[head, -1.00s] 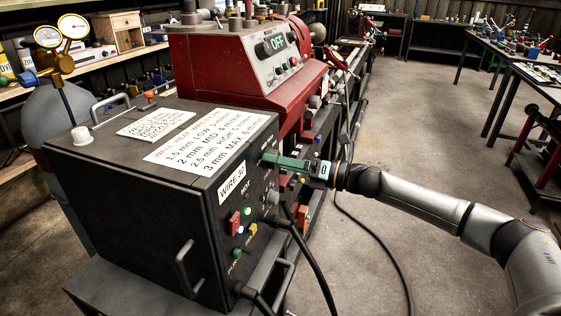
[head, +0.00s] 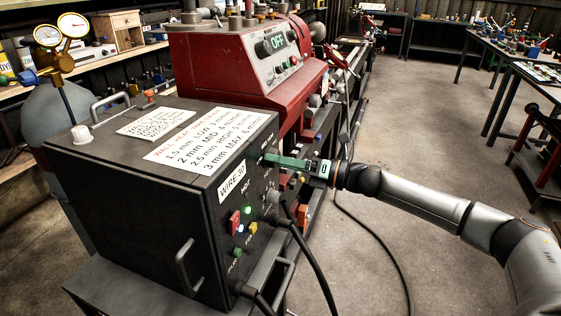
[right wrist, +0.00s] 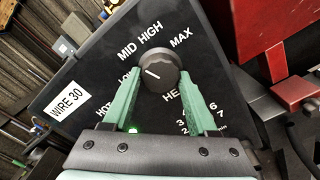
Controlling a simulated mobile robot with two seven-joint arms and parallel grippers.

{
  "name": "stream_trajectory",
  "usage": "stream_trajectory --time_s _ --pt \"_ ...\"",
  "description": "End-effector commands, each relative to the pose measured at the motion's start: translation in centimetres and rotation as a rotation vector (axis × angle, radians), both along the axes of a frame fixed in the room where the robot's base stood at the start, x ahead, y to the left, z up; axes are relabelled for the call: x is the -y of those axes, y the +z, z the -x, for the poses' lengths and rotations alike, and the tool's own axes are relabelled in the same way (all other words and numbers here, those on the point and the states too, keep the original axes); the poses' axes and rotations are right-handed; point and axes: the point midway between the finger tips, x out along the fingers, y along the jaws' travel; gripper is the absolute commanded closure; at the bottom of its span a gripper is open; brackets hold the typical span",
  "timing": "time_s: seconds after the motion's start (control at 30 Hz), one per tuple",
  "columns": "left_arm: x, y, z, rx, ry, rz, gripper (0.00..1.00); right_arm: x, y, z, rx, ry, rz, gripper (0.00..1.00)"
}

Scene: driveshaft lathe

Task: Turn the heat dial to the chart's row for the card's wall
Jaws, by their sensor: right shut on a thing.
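The black heat dial (right wrist: 158,70) shows in the right wrist view, with MID, HIGH and MAX printed around it and another label at its left partly hidden. The white mark is on the left part of its face; its exact setting is hard to tell. My right gripper (right wrist: 157,88), with green fingers, is shut on the dial; it also shows in the head view (head: 270,160) at the welder's front. The chart (head: 205,142) on the welder's top lists 1.5 mm LOW, 2 mm MID, 2.5 mm HIGH, 3 mm MAX. The card (head: 156,122) beside it is too small to read surely. My left gripper is out of view.
The dark welder box (head: 130,200) has a WIRE 30 label (head: 232,182), a red switch (head: 234,222) and cables at its front. A red lathe (head: 215,75) reading OFF stands behind it.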

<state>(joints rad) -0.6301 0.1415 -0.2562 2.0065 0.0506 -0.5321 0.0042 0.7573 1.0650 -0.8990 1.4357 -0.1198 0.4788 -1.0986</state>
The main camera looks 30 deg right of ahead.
Motion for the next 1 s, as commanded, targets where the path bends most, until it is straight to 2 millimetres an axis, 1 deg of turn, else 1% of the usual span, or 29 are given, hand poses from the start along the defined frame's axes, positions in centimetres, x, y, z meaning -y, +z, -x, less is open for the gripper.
stream_trajectory --time_s 0.17,0.37,0.57,0.8,1.0 --pt "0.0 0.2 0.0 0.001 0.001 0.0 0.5 0.0 0.0 0.0 -0.012 -0.001 -0.012 0.97" --pt "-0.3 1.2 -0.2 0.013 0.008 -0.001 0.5 0.0 0.2 0.0 -0.064 -0.001 -0.071 0.97" --pt "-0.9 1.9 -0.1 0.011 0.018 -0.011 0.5 0.0 0.4 0.0 -0.165 -0.001 -0.184 0.97" --pt "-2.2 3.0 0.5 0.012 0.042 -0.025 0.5 -0.1 0.5 0.1 -0.316 -0.001 -0.352 0.97" --pt "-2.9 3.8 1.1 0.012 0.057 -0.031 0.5 -0.1 0.6 0.1 -0.442 -0.001 -0.494 0.97"
